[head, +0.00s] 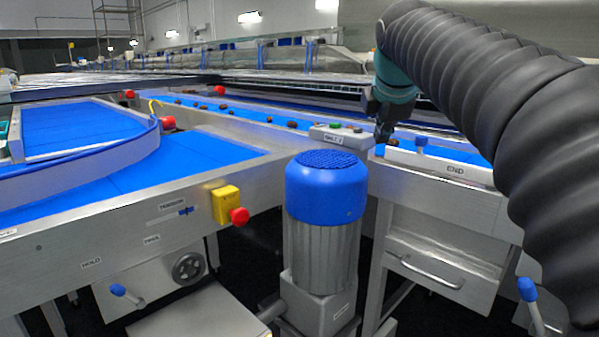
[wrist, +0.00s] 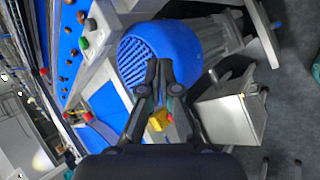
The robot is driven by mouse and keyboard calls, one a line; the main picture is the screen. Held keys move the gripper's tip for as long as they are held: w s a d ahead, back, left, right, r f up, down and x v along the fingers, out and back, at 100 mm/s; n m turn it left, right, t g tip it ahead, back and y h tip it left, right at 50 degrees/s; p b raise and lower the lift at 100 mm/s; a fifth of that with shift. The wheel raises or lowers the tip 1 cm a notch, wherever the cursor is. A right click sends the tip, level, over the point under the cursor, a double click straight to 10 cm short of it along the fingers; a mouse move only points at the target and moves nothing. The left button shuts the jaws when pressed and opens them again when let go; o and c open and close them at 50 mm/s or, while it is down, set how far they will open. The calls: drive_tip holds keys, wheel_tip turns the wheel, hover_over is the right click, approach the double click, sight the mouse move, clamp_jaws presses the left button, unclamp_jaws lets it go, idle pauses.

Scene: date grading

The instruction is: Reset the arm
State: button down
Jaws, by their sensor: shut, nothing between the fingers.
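My gripper (head: 382,140) hangs down at the end of my arm, just right of the grey control box and above the blue belt near the END plate in the head view. In the wrist view my gripper (wrist: 158,66) shows its two fingers brought together, with nothing between them. Behind the fingertips in that view is the blue motor cap (wrist: 150,50). My arm's black ribbed sleeve fills the right side of the head view.
A blue-capped motor (head: 326,188) stands in front of the conveyor. A control box (head: 338,134) with buttons sits on the frame. Several dark dates lie on the blue belt (head: 240,112). A yellow box with a red stop button (head: 227,206) sticks out at the left.

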drive_tip(key=s+f+m+g+y, duration=0.1)
drive_tip(key=s+f+m+g, duration=0.1)
drive_tip(key=s+f+m, duration=1.7)
drive_tip(key=s+f, duration=0.9)
drive_tip(key=f, duration=0.1)
drive_tip(key=shift+s+f+g, duration=0.15)
drive_tip(key=shift+f+g, duration=0.05)
drive_tip(key=shift+g, duration=0.2)
